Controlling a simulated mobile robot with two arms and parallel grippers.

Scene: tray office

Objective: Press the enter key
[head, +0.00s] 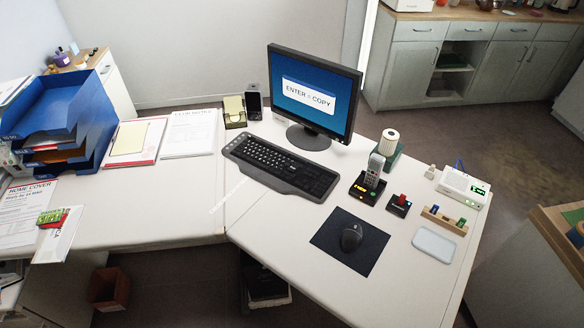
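A black keyboard (279,167) lies on the white corner desk, set at an angle in front of the monitor. The enter key is too small to make out among the keys. The monitor (313,96) stands behind the keyboard and shows a blue screen with the words "ENTER = COPY". Neither my left nor my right gripper shows in the head view.
A black mouse (351,237) sits on a dark mat (348,242) right of the keyboard. Blue stacked trays (66,112) stand at the far left.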

